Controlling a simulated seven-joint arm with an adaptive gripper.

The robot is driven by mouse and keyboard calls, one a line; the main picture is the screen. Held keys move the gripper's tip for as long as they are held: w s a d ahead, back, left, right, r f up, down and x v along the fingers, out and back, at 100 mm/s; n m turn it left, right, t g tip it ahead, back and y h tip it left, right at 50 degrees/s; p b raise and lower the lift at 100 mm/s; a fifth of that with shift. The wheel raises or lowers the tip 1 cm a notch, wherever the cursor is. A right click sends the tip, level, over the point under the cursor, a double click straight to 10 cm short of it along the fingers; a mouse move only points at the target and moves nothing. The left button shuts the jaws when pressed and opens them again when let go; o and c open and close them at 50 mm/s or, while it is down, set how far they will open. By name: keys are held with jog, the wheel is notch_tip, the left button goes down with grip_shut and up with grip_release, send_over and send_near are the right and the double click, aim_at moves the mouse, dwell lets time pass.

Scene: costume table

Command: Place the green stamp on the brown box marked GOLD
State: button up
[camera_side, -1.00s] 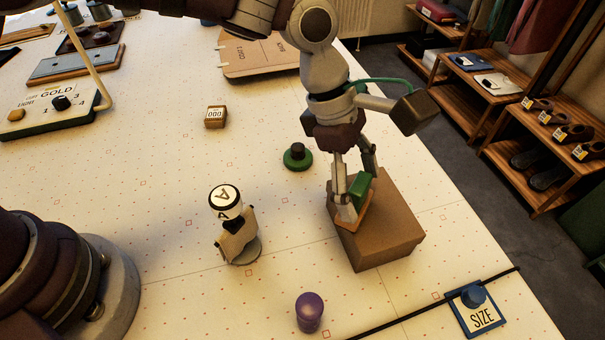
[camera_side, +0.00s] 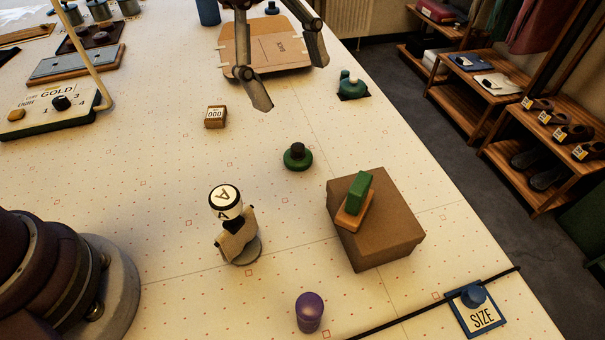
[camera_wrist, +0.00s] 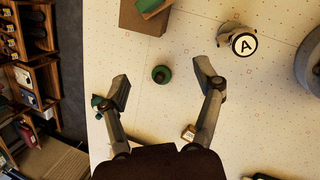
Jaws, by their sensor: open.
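A green stamp block on a light wooden base (camera_side: 357,199) rests on top of a plain brown box (camera_side: 385,240) in the side view. In the wrist view the stamp (camera_wrist: 152,6) and the box (camera_wrist: 143,22) show at the top edge, partly cut off. No GOLD marking is visible on this box; the word GOLD shows on a white panel (camera_side: 50,103) at the left. My gripper (camera_side: 290,85) is open and empty, high toward the back of the table, away from the stamp. Its two fingers are spread in the wrist view (camera_wrist: 166,92).
A round green stamp with a dark knob (camera_side: 298,157), a small box marked 000 (camera_side: 216,117), a teal item (camera_side: 350,86), a figure marked A (camera_side: 237,230), a purple peg (camera_side: 309,312) and a SIZE stamp (camera_side: 478,311) stand around. A flat cardboard sheet (camera_side: 262,56) lies at the back.

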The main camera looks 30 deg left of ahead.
jog(key=s+a+m+t+y, duration=0.1)
jog(key=s+a+m+t, duration=0.1)
jog(key=s+a+m, duration=0.3)
jog(key=s+a+f+m+t+y, duration=0.1)
jog(key=s+a+m+t+y, duration=0.1)
jog(key=s+a+m, duration=0.3)
jog(key=a+m, duration=0.4)
jog(key=a, duration=0.4)
